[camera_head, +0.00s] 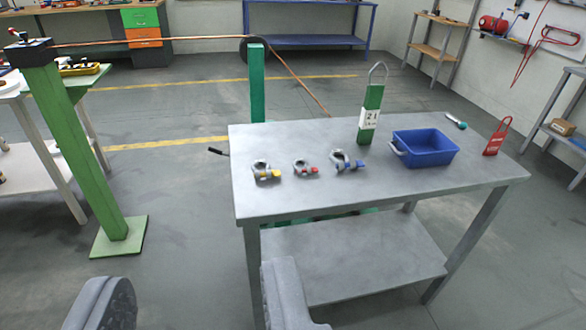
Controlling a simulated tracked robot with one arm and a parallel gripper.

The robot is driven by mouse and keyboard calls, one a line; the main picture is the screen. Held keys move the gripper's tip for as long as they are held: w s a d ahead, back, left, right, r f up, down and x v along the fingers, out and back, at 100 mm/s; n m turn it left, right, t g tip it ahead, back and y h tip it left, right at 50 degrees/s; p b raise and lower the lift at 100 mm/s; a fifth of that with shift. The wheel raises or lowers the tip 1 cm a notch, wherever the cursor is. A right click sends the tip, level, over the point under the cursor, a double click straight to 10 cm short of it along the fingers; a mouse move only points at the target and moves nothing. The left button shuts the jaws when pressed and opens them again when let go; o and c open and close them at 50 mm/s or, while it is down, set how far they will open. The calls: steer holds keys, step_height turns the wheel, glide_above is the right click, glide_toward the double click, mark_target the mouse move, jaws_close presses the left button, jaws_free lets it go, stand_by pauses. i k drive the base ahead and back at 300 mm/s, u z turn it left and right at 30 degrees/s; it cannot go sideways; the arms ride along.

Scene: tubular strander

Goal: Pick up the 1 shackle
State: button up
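Three grey shackles lie in a row on the grey metal table (300,200). The left one has a yellow pin (265,171), the middle, smallest one has a red pin (304,168), and the right one has a blue pin (345,163). I see no number on any of them. My gripper (195,280) shows as two grey fingers at the bottom edge, wide apart with only floor between them. It is open and empty, in front of the table and apart from all the shackles.
A green post with a white label "21" (370,117), a blue bin (425,148) and a red tag-like item (497,137) stand on the table. A green stand (80,150) on the left carries a copper-coloured line to a wheel behind the table. Floor between stand and table is clear.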

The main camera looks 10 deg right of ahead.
mark_target(309, 170)
steer(key=u, duration=0.1)
steer(key=i, duration=1)
steer(key=z, duration=0.1)
